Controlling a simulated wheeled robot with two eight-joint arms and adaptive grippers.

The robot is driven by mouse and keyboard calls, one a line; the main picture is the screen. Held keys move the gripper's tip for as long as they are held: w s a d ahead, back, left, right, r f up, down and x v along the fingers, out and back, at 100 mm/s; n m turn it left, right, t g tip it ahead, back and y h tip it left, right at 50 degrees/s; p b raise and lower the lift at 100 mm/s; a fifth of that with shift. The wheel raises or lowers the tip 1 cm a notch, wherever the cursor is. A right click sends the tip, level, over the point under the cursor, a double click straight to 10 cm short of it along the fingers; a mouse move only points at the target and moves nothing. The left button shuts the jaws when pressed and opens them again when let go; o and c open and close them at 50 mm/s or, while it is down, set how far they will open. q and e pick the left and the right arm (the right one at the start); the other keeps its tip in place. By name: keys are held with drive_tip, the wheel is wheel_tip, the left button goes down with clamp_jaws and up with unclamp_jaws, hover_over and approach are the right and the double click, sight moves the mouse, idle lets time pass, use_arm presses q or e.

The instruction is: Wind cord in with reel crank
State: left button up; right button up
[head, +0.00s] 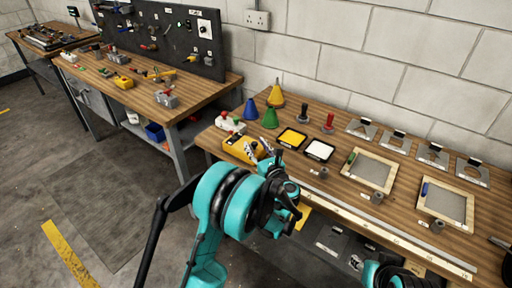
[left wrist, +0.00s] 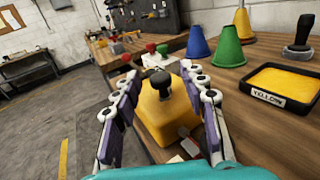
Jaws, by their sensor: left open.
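A yellow reel body (head: 240,148) sits at the left end of the near wooden bench. In the left wrist view the yellow body (left wrist: 165,118) carries an upright black knob (left wrist: 161,84), which looks like the crank's grip. A small red and grey piece (left wrist: 187,141) shows at its near right side. My left gripper (head: 265,150) is open and empty. In the left wrist view its fingers (left wrist: 160,80) stand on either side of the reel and knob; I cannot tell whether they touch. No cord can be made out. My right arm shows at the lower right, but its gripper does not.
Blue (head: 251,109), green (head: 270,118) and yellow (head: 276,94) cones stand behind the reel. Yellow (head: 292,138) and white (head: 319,150) pads, stamps and framed screens (head: 369,170) fill the bench to the right. A long rule (head: 380,229) lies along its front edge.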

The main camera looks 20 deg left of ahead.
use_arm(q)
clamp_jaws()
drive_tip(key=shift+w+d, duration=0.1)
drive_tip(key=shift+d, duration=0.05)
drive_tip(key=n+g+y, duration=0.1)
drive_tip(key=g+y, duration=0.1)
drive_tip(key=n+g, duration=0.1)
drive_tip(key=shift+w+d+n+y, duration=0.3)
drive_tip(key=shift+w+d+y, duration=0.05)
drive_tip(key=shift+y, duration=0.05)
drive_tip(key=shift+w+d+n+g+y+b, duration=0.15)
drive_tip(key=shift+w+n+g+y, duration=0.1)
drive_tip(key=shift+n+g+y, duration=0.7)
drive_tip(key=shift+w+d+n+g+y+b, duration=0.15)
drive_tip(key=shift+w+n+g+y, duration=0.15)
drive_tip(key=shift+n+g, duration=0.75)
drive_tip(key=shift+a+g, duration=0.1)
drive_tip(key=shift+g, duration=0.4)
